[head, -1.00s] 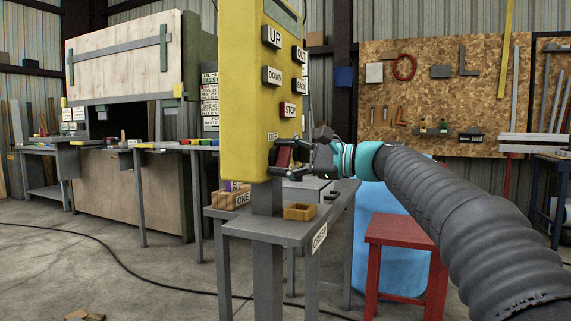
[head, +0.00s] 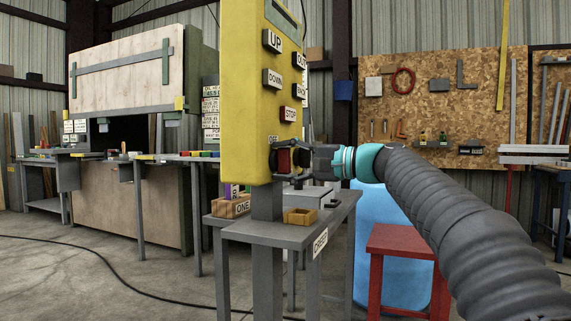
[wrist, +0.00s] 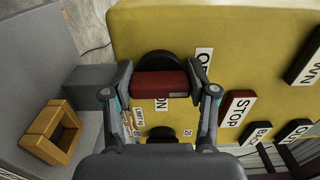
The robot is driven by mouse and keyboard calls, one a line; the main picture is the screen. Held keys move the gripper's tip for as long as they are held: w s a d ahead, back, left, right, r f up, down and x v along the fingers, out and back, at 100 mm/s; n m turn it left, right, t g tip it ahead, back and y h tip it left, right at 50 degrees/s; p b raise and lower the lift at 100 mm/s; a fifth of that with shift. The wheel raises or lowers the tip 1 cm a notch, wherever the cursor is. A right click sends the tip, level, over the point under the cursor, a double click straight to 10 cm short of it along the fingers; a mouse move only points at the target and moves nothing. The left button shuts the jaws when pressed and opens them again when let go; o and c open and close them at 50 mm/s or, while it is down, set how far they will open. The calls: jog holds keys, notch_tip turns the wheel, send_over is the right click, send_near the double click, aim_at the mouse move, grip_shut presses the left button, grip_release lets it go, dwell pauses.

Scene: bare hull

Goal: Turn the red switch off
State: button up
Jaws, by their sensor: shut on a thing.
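The red switch (head: 284,158) is on the lower part of the yellow control panel (head: 247,110), just below an OFF label (head: 273,138). It also shows in the wrist view (wrist: 160,84), with an ON label (wrist: 162,103) beside it and dark round parts near it. My gripper (head: 288,159) reaches it from the right, roughly level. In the wrist view my gripper (wrist: 160,88) has one finger on each side of the switch and is shut on it. The contact faces of the fingers are partly hidden.
Black and red push buttons, such as STOP (head: 288,115), sit just above the switch. A grey table (head: 285,233) below bears a small wooden tray (head: 300,217). A red stool (head: 402,240) stands under my arm.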

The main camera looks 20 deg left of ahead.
dwell(0.3)
jog(key=o, duration=1.2)
jog(key=shift+c, duration=0.2)
jog(key=s+d, duration=0.1)
jog(key=d, duration=1.1)
jog(key=shift+w, duration=0.1)
